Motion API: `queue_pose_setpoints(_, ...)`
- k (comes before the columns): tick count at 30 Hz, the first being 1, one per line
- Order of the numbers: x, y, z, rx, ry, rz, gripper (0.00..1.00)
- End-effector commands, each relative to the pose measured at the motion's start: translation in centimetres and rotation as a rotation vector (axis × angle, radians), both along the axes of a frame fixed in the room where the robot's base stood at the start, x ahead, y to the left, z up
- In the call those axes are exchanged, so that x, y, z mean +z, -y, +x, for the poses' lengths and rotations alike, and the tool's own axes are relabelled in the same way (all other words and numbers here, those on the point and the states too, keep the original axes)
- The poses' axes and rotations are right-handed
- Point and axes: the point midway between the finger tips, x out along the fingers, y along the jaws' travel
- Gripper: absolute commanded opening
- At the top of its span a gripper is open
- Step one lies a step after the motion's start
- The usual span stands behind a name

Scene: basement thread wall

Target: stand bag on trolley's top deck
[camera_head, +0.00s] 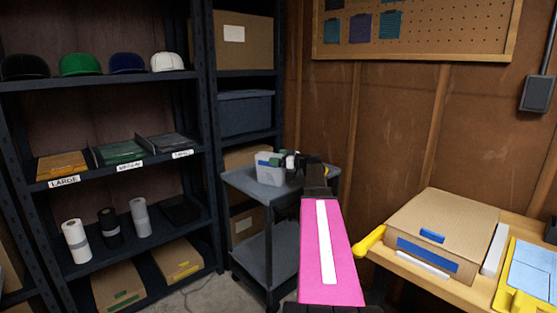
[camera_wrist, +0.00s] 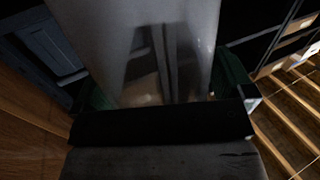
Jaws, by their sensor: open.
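The trolley (camera_head: 248,181) stands in front of the shelves, with a grey top deck and a lower deck. A pale, translucent container (camera_head: 268,169) with something green inside sits on the top deck. I cannot tell whether it is the bag. My pink arm reaches toward the trolley; its dark end (camera_head: 314,178) is over the deck's right part and hides some of it. In the wrist view my gripper (camera_wrist: 168,98) is open, with a smooth, glossy grey surface (camera_wrist: 175,45) in front of it. I cannot tell what that surface belongs to, or whether it is touched.
A dark shelf rack (camera_head: 110,80) at left holds caps, flat packs and rolls. Another rack with boxes (camera_head: 243,43) stands behind the trolley. At right a wooden bench (camera_head: 470,283) carries a cardboard box (camera_head: 440,222) and a yellow-handled tool (camera_head: 370,240). Some floor shows left of the trolley.

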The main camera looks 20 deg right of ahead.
Motion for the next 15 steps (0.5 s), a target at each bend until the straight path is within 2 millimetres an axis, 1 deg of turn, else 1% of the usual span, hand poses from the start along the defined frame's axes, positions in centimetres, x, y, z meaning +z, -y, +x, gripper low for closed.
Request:
queue_pose_setpoints(5,0.0,1.5,-1.7,-0.003,0.0,0.0,1.0)
queue_pose_setpoints(15,0.0,6.0,-6.6,-0.002,-0.001,-0.001,1.0)
